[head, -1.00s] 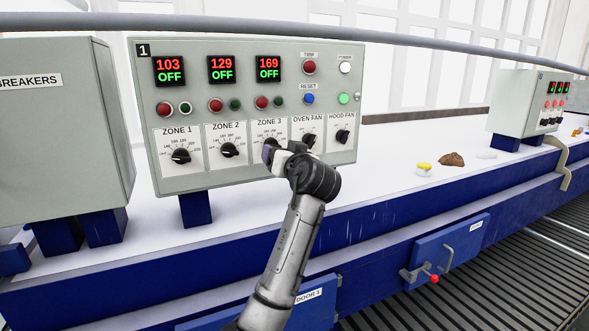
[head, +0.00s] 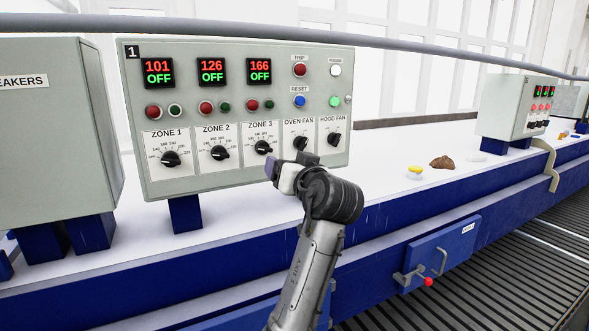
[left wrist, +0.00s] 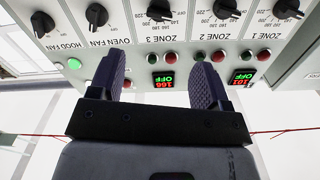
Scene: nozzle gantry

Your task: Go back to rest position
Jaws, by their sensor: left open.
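My left gripper (head: 287,164) is in front of the lower right part of control panel 1 (head: 225,53), below the Zone 3 and Oven Fan knobs. Its jaws are open and empty, with two dark ribbed fingers apart in the left wrist view (left wrist: 160,70). The Zone 3 knob (head: 264,147) is fully visible and clear of the fingers. The Zone 1 knob (head: 170,159), Zone 2 knob (head: 219,153), Oven Fan knob (head: 300,144) and Hood Fan knob (head: 334,139) also show. The displays read 101, 126 and 166, each with OFF in green. My right gripper is not in view.
A grey breakers box (head: 60,140) stands left of the panel. A long grey rail (head: 420,54) crosses above. Below is a blue machine side with a handled door (head: 440,255). A yellow-topped item (head: 414,173) and a brown lump (head: 441,162) lie on the white top to the right.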

